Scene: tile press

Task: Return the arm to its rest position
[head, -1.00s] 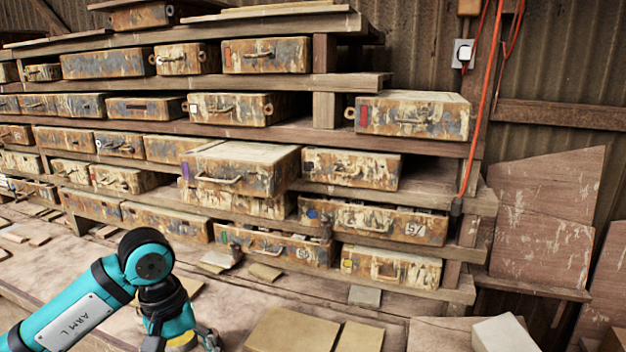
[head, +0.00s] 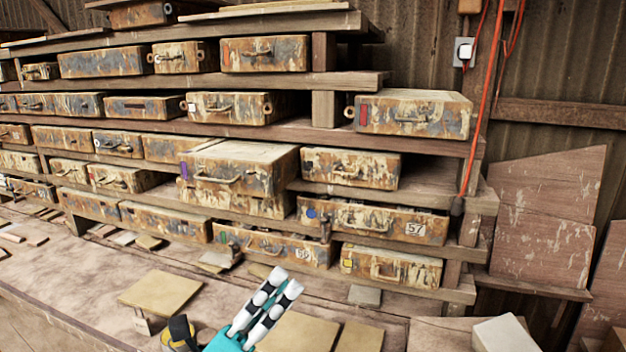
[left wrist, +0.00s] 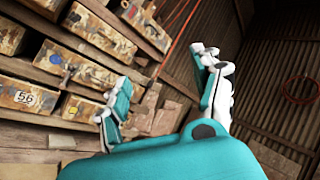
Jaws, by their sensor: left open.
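My left gripper (head: 287,281) shows at the bottom centre of the head view, its white and black fingers pointing up and to the right. Only the fingers and a bit of the teal hand are in frame. In the left wrist view, the left gripper (left wrist: 163,72) has its two fingers wide apart with nothing between them. It is open and empty, in front of the shelf of drawers. My right gripper is in neither view.
A shelf of rusty drawers (head: 240,175) fills the back, with one drawer pulled out. Tan slabs (head: 160,292) lie on the wooden bench (head: 60,262). A black and yellow object (head: 180,334) stands left of the gripper. A pale block (head: 503,334) is at bottom right.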

